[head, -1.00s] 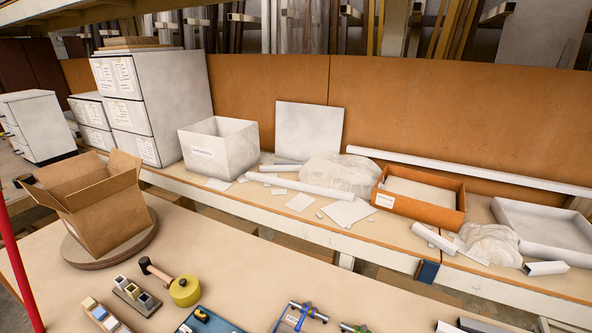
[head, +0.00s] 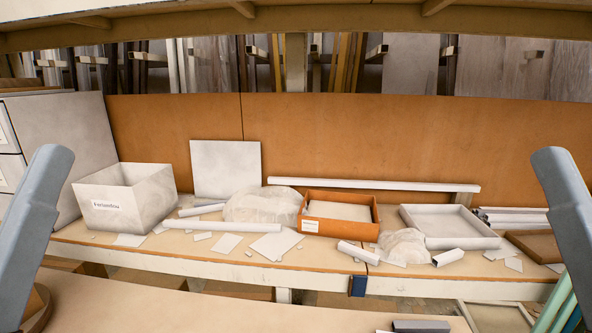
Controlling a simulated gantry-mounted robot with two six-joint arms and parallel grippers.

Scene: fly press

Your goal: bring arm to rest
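Two grey-blue links of my own arms stand at the left and right edges of the head view, both raised and roughly upright. Neither gripper shows, so I cannot see their fingers or whether they hold anything. No fly press is visible in this view.
A near worktop (head: 230,308) runs along the bottom, mostly bare where seen. Behind a gap, a bench (head: 215,262) holds a white labelled box (head: 105,208), an orange tray (head: 340,228), a white tray (head: 490,243) and loose offcuts. A shelf beam (head: 330,24) crosses the top.

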